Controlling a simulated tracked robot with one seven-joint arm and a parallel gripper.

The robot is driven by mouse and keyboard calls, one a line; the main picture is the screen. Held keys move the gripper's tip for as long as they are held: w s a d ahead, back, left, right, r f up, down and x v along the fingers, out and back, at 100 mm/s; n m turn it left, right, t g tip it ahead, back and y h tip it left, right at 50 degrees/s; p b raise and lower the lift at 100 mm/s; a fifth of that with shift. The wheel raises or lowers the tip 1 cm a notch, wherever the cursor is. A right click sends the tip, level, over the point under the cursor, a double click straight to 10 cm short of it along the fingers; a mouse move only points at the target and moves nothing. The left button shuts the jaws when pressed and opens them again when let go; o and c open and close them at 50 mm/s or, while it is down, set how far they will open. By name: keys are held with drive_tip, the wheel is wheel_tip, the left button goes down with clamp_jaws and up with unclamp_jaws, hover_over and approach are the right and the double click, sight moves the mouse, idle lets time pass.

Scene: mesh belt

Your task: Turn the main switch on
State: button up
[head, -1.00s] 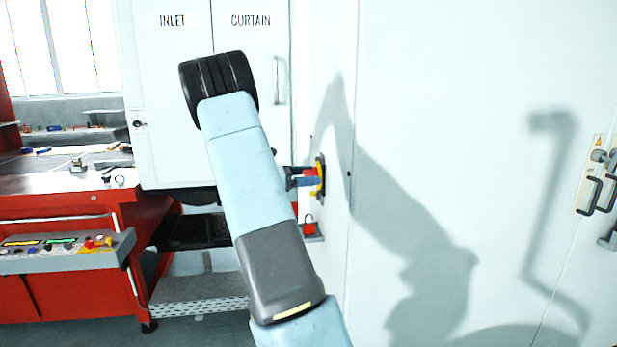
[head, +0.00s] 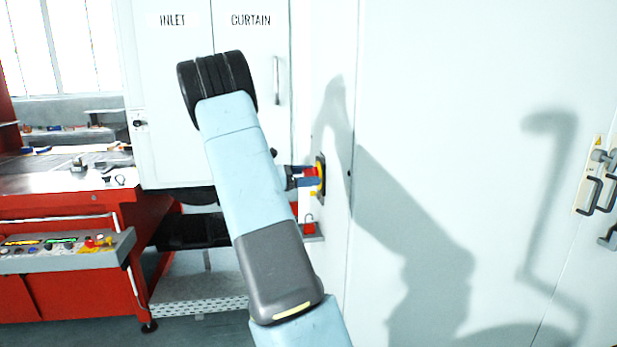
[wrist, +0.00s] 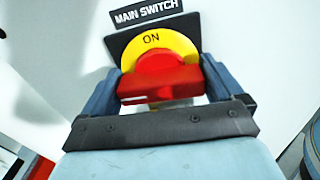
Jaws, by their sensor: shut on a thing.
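The main switch is a red handle (wrist: 160,78) on a yellow disc (wrist: 185,46) with a black backing, under a "MAIN SWITCH" label (wrist: 146,11). The word "ON" shows on the disc above the handle. In the wrist view my gripper (wrist: 160,88) has a finger on each side of the red handle and is shut on it. The handle's lower part is hidden behind my gripper. In the head view my gripper (head: 308,177) reaches the switch on the white cabinet's side wall, and the yellow disc (head: 320,177) shows edge-on.
A white cabinet (head: 170,90) marked "INLET" and "CURTAIN" stands behind my arm. A red padlock (head: 309,228) sits below the switch. A red machine with a button panel (head: 65,250) is at the left. Hooks (head: 600,185) hang on the right wall.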

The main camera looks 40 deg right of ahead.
drive_tip(key=m, duration=0.3)
drive_tip(key=shift+a+m, duration=0.1)
drive_tip(key=shift+m, duration=0.3)
drive_tip(key=m, duration=0.4)
drive_tip(key=shift+s+f+m, duration=0.15)
drive_tip(key=shift+m, duration=0.15)
drive_tip(key=m, duration=0.4)
drive_tip(key=shift+s+a+f+m, duration=0.1)
drive_tip(key=shift+f+m, duration=0.05)
drive_tip(key=shift+m, duration=0.15)
drive_tip(key=shift+f+m, duration=0.15)
drive_tip(key=shift+m, duration=1.95)
drive_tip(key=o, duration=0.6)
drive_tip(key=shift+o, duration=0.4)
